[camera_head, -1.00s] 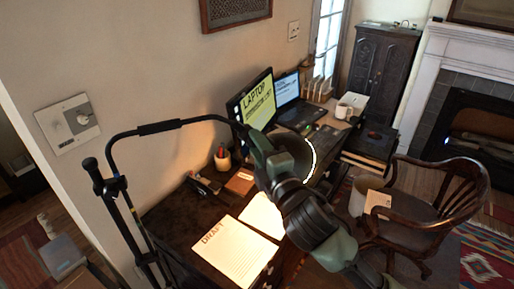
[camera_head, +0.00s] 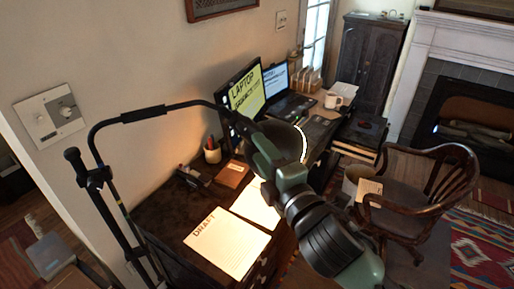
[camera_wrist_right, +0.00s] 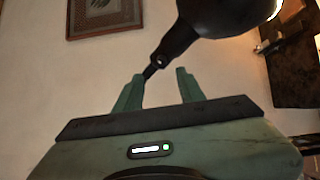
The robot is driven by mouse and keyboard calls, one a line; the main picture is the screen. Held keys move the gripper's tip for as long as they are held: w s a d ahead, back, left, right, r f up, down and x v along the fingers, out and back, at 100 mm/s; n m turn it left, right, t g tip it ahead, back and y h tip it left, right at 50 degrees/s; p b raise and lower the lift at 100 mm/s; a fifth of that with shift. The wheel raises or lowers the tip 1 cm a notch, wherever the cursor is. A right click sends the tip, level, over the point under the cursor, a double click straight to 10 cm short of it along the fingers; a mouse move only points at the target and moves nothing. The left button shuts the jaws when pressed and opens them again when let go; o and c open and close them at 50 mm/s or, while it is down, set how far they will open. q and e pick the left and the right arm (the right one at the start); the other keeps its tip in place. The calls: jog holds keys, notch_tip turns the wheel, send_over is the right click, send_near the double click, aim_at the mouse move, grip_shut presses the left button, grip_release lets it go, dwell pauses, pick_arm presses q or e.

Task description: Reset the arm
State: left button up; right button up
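My right arm comes in from the lower right in the head view. Its green gripper (camera_head: 250,132) is up beside the black lamp head (camera_head: 283,138), which hides part of it. In the right wrist view the two fingers (camera_wrist_right: 158,78) stand apart with bare wall between them. The lamp's thin joint (camera_wrist_right: 156,65) shows near the left fingertip, and the lamp head (camera_wrist_right: 195,32) is beyond and above. I cannot tell whether a finger touches the lamp. My left gripper is in neither view.
The lamp's black stand (camera_head: 110,205) rises at the left. The dark desk (camera_head: 165,215) holds a DRAFT paper (camera_head: 228,245), a brown book (camera_head: 233,175), a pen cup (camera_head: 212,151), monitor (camera_head: 244,98) and laptop (camera_head: 288,103). A wooden chair (camera_head: 415,190) stands at the right.

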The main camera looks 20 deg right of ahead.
dwell(0.3)
jog(key=s+d+f+m+g+h, duration=0.15)
jog(key=s+f+m+g, duration=0.4)
jog(key=f, duration=0.65)
jog(key=s+d+f+m+g+h, duration=0.15)
jog(key=s+f+m+g, duration=0.45)
jog(key=f, duration=0.6)
jog(key=s+f+m+g+y, duration=0.2)
jog(key=s+f+m+g, duration=0.3)
jog(key=s+f, duration=0.55)
jog(key=s+f+b, duration=0.3)
jog(key=f+b, duration=0.3)
jog(key=f, duration=2.4)
jog(key=s+d+f+b, duration=0.2)
jog(key=s+f+b, duration=0.2)
jog(key=s+f, duration=1.2)
notch_tip(320, 180, down, 5)
jog(key=shift+s+d+r+g+h+b, duration=0.1)
jog(key=shift+s+d+g+h+b, duration=0.25)
jog(key=shift+s+g, duration=0.1)
jog(key=shift+m, duration=0.25)
